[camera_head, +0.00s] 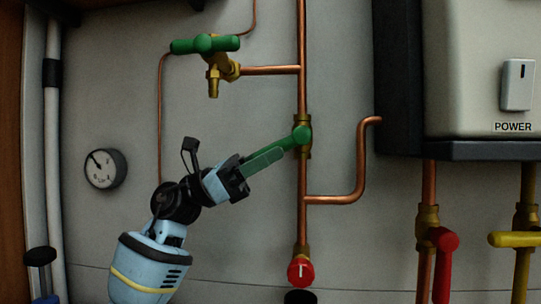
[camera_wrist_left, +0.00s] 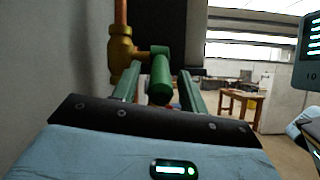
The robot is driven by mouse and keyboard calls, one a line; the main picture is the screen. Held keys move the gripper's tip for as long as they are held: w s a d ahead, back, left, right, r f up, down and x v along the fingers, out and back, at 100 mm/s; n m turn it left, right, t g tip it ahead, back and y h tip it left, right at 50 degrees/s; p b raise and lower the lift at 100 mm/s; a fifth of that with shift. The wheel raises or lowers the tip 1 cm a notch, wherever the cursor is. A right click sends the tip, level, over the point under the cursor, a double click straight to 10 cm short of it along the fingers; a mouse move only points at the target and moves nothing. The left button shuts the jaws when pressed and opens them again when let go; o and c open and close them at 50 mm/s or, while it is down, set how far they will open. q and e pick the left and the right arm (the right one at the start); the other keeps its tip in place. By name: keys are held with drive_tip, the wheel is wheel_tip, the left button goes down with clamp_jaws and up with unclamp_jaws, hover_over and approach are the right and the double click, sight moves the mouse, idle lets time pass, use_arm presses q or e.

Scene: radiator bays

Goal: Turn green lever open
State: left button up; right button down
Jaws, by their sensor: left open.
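The green lever (camera_head: 301,135) sits on a brass valve body on the vertical copper pipe (camera_head: 302,75) and slants down to the left. My left gripper (camera_head: 265,158) reaches up to it from the lower left, with a finger overlapping part of the lever. In the left wrist view the green lever (camera_wrist_left: 160,77) stands between the two open fingers of my left gripper (camera_wrist_left: 158,92), with gaps visible on both sides. Whether either finger touches it cannot be told. The brass valve (camera_wrist_left: 121,55) is just left of the lever there.
A brass tap with a green handle (camera_head: 205,44) is above left. A red round knob (camera_head: 301,271) is below on the same pipe. A round gauge (camera_head: 105,168) is on the left wall. A boiler (camera_head: 470,70), a red lever (camera_head: 442,262) and a yellow lever (camera_head: 514,239) are at right.

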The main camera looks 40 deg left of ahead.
use_arm(q)
drive_tip(key=b+v, duration=0.2)
drive_tip(key=v, duration=0.5)
drive_tip(key=shift+f, duration=0.1)
